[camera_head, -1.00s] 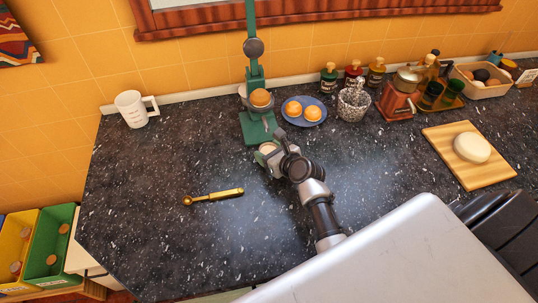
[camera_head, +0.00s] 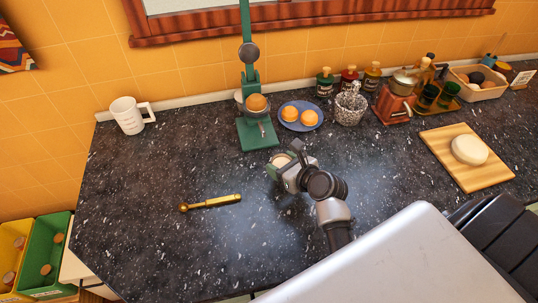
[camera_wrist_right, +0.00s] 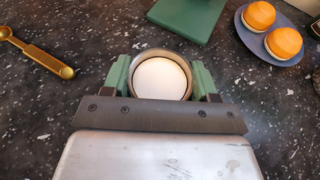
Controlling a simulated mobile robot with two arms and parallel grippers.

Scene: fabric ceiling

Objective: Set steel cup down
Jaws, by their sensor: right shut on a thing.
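The steel cup (camera_wrist_right: 161,55) is a round metal cup with a pale, whitish inside. In the right wrist view it sits between the two green fingers of my right gripper (camera_wrist_right: 161,78), which are shut on its sides. In the head view my right gripper (camera_head: 281,164) is over the dark counter (camera_head: 160,235), in front of the green press, and the cup is mostly hidden by it. I cannot tell whether the cup touches the counter. My left gripper is not in view.
A green press (camera_head: 257,132) holding an orange half stands behind the gripper. A blue plate (camera_head: 287,124) with two oranges is to its right. A brass scoop (camera_head: 212,202) lies to the left, and a white mug (camera_head: 128,116) stands at the back left. Counter around the gripper is clear.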

